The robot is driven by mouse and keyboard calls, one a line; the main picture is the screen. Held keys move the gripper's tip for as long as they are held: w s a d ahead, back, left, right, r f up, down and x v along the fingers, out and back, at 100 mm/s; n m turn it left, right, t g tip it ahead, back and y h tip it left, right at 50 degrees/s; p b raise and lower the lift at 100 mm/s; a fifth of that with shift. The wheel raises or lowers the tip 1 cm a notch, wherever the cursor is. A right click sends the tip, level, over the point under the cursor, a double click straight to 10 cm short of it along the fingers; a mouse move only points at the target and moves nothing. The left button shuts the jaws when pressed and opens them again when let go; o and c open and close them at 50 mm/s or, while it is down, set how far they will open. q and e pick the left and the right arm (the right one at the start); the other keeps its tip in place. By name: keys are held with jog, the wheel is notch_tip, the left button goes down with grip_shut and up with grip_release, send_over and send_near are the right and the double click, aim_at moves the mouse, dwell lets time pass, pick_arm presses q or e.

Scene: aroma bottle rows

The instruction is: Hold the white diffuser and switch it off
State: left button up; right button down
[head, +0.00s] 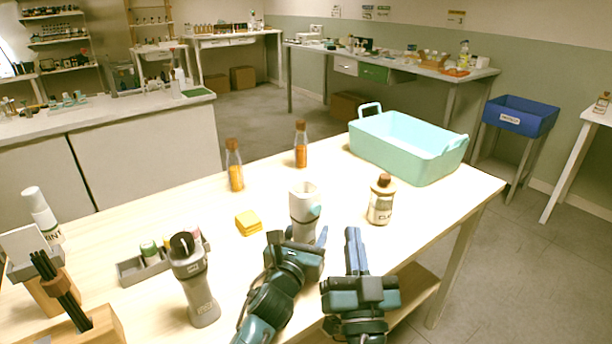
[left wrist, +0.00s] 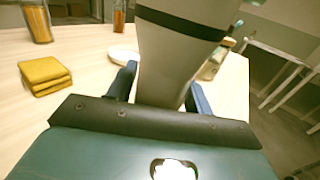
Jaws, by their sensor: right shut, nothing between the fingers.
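The white diffuser (head: 304,197) stands roughly upright near the middle of the table, a tapered pale body with a dark band. It fills the upper middle of the left wrist view (left wrist: 175,65). My left gripper (head: 307,238) has its fingers on both sides of the body and appears shut on it; the gripper hides its lower part in the head view. My right gripper (head: 354,240) is shut and empty, to the right of the diffuser and apart from it.
A grey diffuser (head: 196,290) and a tray of small bottles (head: 131,270) stand left. Yellow pads (head: 248,224), two corked bottles (head: 234,170) (head: 301,150), a brown-capped bottle (head: 381,205) and a turquoise bin (head: 400,158) lie around. A white disc (left wrist: 123,54) lies behind the diffuser.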

pick_arm(q)
jog(key=o, duration=0.3)
